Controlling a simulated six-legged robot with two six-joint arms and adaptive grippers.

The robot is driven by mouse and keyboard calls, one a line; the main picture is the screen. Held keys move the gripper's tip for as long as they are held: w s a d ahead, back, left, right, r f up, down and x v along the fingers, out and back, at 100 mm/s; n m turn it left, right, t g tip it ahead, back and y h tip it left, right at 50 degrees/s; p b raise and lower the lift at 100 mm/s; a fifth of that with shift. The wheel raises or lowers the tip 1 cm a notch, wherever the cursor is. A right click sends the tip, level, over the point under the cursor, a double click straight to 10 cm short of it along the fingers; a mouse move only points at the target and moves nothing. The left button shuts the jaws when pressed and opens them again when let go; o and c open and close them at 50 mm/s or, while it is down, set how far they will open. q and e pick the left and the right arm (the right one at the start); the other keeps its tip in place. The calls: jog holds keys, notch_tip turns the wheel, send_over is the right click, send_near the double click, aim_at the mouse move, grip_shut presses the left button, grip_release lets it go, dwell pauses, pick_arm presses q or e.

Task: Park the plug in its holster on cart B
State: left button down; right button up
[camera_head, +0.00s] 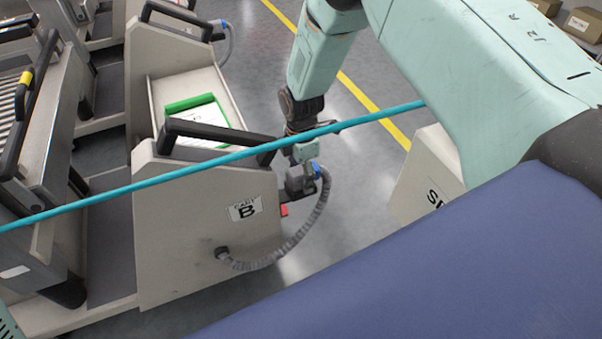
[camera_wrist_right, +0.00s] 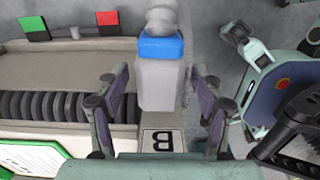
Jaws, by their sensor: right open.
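Cart B (camera_head: 180,230) stands left of centre, with its lettered label (camera_head: 245,208) facing right. The plug (camera_head: 297,183) is grey with a blue collar, beside the cart's right side. A ribbed grey hose (camera_head: 290,246) loops from it to the cart's lower panel. In the right wrist view the plug (camera_wrist_right: 160,85) lies between the spread fingers of my right gripper (camera_wrist_right: 155,100), with space on both sides. In the head view my right gripper (camera_head: 305,160) is at the plug. A dark bracket (camera_head: 292,195) is close under the plug; whether the plug sits in it cannot be told. My left gripper is out of view.
A thin teal bar or line (camera_head: 200,161) crosses the head view in front of the cart. Another cart (camera_head: 35,130) stands at the left. A pale box-shaped unit (camera_head: 425,172) is to the right. Open grey floor (camera_head: 345,215) lies between it and cart B.

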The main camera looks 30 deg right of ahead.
jog(key=r+m, duration=0.1)
jog(key=r, duration=0.2)
jog(key=w+r+m+t, duration=0.1)
jog(key=r, duration=0.3)
jog(key=w+r+m, duration=0.1)
jog(key=r, duration=0.3)
jog(key=shift+w+a+t, duration=0.1)
jog(key=shift+t, duration=0.2)
jog(key=m, duration=0.1)
jog(key=f+m+t, duration=0.1)
jog(key=m, duration=0.2)
jog(key=shift+s+a+f, duration=0.2)
jog(key=shift+a+f, duration=0.05)
jog(key=s+f+m+g+p, duration=0.1)
jog(key=s+m+p, duration=0.2)
jog(key=s, duration=0.8)
jog(key=s+a+f+m+p, duration=0.1)
jog(key=s+m+p, duration=0.2)
jog(key=s, duration=0.9)
jog(key=s+f+m+g+p, duration=0.1)
jog(key=s+f+m+p, duration=0.1)
jog(key=s, duration=0.9)
jog(key=m+p, duration=0.1)
jog(key=m, duration=0.1)
jog(key=shift+s+a+m+g+p, duration=0.2)
jog(key=shift+s+m+g+p, duration=0.1)
jog(key=shift+m+p, duration=0.1)
